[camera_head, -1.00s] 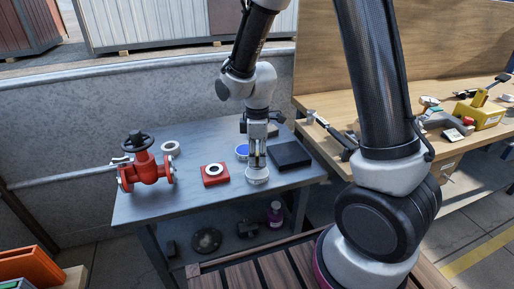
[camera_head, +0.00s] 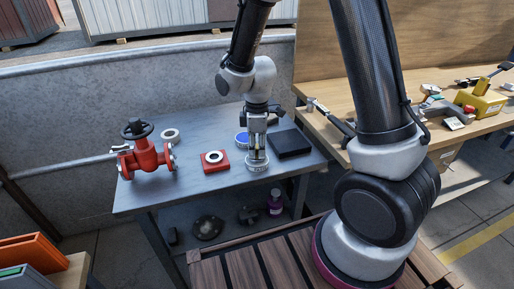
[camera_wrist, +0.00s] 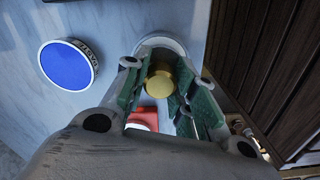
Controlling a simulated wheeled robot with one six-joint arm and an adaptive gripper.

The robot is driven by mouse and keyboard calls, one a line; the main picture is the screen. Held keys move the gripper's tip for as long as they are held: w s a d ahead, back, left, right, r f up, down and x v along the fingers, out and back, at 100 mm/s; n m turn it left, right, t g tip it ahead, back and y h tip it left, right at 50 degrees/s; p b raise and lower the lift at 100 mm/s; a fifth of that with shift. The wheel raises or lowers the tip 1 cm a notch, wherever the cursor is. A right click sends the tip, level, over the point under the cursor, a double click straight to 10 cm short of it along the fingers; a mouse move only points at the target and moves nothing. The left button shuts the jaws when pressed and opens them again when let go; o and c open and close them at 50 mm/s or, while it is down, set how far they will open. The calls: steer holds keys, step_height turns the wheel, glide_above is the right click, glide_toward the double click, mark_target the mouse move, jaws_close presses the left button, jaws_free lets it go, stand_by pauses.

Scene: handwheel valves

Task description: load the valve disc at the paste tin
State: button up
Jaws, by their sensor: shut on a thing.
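My gripper (camera_head: 257,153) is shut on the valve disc, a brass-coloured round piece (camera_wrist: 160,82) between the green-lined fingers in the wrist view. In the head view the disc is mostly hidden by the fingers. I cannot tell whether the disc touches the tin. A second tin with a blue top (camera_wrist: 67,63) stands beside it, left of my gripper in the wrist view.
A wooden bench (camera_head: 440,90) stands at right.

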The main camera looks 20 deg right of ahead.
mark_target(257, 146)
steer(key=shift+f, duration=0.55)
stand_by(1.2)
steer(key=shift+r, duration=3.5)
steer(key=shift+s, duration=0.1)
